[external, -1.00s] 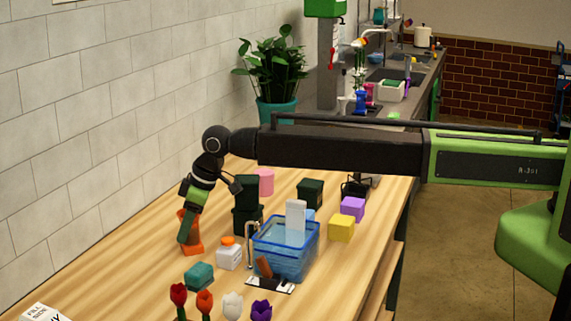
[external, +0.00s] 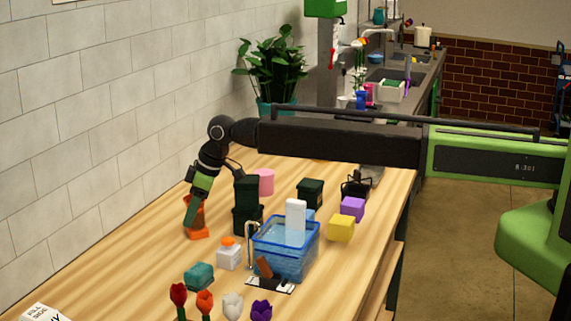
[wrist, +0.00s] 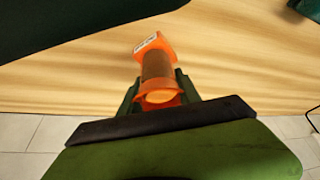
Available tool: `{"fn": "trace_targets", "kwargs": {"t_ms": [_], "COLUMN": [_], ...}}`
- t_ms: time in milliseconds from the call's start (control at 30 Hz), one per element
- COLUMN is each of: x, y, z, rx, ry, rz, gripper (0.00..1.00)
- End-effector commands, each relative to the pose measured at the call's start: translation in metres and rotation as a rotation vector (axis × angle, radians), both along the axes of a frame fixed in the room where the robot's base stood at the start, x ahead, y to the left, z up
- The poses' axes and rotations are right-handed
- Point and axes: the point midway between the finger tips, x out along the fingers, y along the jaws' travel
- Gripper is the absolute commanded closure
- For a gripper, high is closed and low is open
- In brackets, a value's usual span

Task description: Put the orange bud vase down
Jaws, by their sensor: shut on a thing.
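The orange bud vase (external: 200,234) is at the left side of the wooden table, near the tiled wall. My gripper (external: 192,214) is shut on it, with green fingers over its upper part. In the wrist view the vase (wrist: 158,68) stands between the fingers of my gripper (wrist: 158,92), its round rim towards the camera and its square, labelled base (wrist: 152,42) farther off over the wood. It looks close to upright. I cannot tell whether its base touches the table.
A dark green container (external: 246,200) stands just right of the vase. A white block with an orange top (external: 229,255), a teal block (external: 199,276) and a blue clear basin (external: 285,250) are nearer the front. Bare wood (external: 140,262) lies left of the teal block.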

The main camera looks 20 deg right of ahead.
Motion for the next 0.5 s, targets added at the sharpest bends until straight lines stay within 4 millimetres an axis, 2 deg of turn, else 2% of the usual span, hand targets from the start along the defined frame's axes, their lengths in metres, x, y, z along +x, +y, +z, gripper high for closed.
{"fn": "trace_targets", "kwargs": {"t_ms": [67, 100, 200, 300, 500], "x": [0.0003, 0.0003, 0.0001, 0.0, -0.0001], "y": [-0.0001, -0.0001, 0.0, 0.0001, 0.0002], "z": [0.0, 0.0, 0.0, 0.0, 0.0], "rx": [0.0, 0.0, 0.0, 0.0, 0.0], "ry": [-0.001, -0.001, -0.001, 0.0, 0.0], "rz": [0.0, 0.0, 0.0, 0.0, 0.0], "gripper": [1.0, 0.59, 0.46, 0.35, 0.35]}}
